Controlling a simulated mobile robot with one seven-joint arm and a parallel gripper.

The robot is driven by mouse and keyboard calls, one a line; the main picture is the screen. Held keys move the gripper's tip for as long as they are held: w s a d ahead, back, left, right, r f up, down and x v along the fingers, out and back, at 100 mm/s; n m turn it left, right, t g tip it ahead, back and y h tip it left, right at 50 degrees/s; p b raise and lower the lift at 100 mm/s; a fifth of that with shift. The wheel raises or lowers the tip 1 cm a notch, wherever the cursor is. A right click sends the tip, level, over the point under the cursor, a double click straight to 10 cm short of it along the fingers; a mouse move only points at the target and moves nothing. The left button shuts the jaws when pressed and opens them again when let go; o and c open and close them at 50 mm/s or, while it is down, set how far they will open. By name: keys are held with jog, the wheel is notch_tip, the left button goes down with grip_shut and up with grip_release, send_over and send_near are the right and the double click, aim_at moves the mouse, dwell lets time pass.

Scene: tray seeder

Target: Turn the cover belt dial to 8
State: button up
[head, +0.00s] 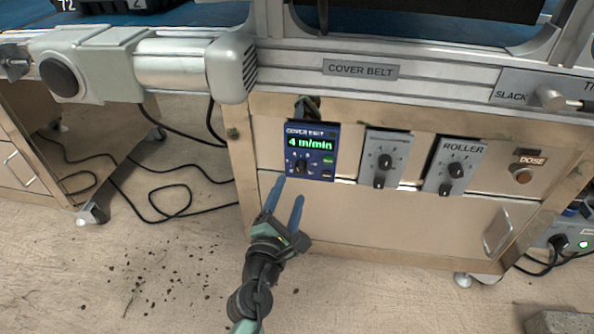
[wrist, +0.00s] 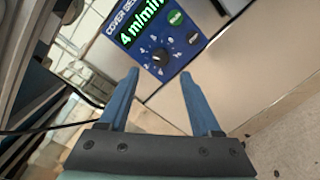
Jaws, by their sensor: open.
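The blue cover belt control box (head: 311,150) hangs on the front of the beige cabinet. Its green display (head: 310,143) reads 4 m/min. Its black dial (head: 300,167) sits at the lower left of the box. In the wrist view the dial (wrist: 160,56) lies beyond and between my fingertips, under the tilted display (wrist: 143,30). My gripper (head: 290,188) is open, with two blue fingers pointing up at the box from below. In the wrist view its fingers (wrist: 159,73) are apart with nothing between them. The fingertips appear short of the dial.
Two grey knob boxes (head: 385,160) (head: 455,168) and the dose button (head: 522,175) are to the right. A motor housing (head: 140,62) is at the upper left. A drawer handle (head: 497,232) sticks out lower right. Black cables lie on the floor at left.

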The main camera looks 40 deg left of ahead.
aim_at(298, 172)
jog(key=b+x, duration=0.1)
jog(key=x, duration=0.5)
jog(key=shift+w+a+b, duration=0.1)
jog(key=shift+w+b, duration=0.2)
jog(key=shift+w, duration=0.05)
grip_shut()
